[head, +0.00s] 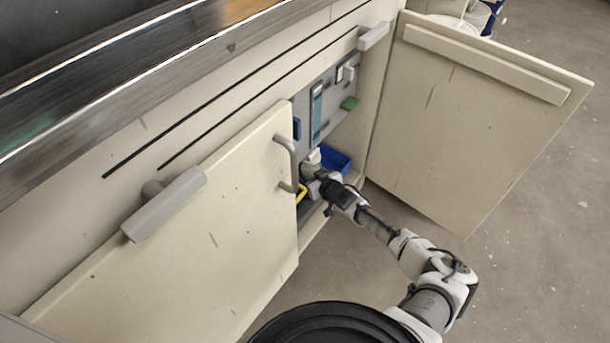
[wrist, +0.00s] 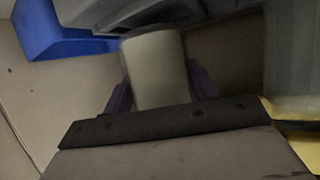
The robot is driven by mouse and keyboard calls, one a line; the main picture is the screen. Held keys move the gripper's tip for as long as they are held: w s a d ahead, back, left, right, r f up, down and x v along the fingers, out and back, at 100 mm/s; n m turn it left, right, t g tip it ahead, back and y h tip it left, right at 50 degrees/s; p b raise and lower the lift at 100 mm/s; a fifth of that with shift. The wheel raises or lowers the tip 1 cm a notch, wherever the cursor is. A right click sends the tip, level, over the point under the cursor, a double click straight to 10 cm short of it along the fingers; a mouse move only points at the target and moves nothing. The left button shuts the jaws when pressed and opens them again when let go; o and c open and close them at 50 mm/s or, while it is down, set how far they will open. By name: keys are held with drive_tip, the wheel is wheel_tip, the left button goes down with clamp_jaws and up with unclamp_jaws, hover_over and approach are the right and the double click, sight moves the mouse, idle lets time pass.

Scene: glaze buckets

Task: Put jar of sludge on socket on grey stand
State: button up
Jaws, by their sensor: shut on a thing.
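My gripper (head: 314,178) reaches into the open cabinet in the head view. In the wrist view its two purple fingers (wrist: 162,84) are shut on a pale, cylindrical jar (wrist: 156,66), one on each side. The jar looks roughly upright in that view; its lower end is hidden behind the gripper body. I see no label, so I cannot confirm its contents. A grey structure (wrist: 135,14) lies beyond the jar at the top of the wrist view. It may be the grey stand, but I cannot make out a socket, nor whether the jar touches it.
A blue bin (head: 336,159) stands inside the cabinet and also shows in the wrist view (wrist: 58,38). A yellow object (head: 301,193) is close to my gripper. Cabinet doors stand left (head: 200,245) and right (head: 470,120) of my arm. A grey panel (head: 327,100) is behind.

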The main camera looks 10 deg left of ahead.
sight(305, 175)
drive_tip(key=a, duration=0.1)
drive_tip(key=w+a, duration=0.1)
drive_tip(key=shift+a+f+b, duration=0.2)
drive_tip(key=shift+a+b, duration=0.15)
drive_tip(key=shift+d+f, duration=0.15)
drive_tip(key=shift+f, duration=0.35)
drive_tip(key=shift+f+b, duration=0.2)
drive_tip(key=shift+b, duration=0.15)
drive_tip(key=o, duration=1.3)
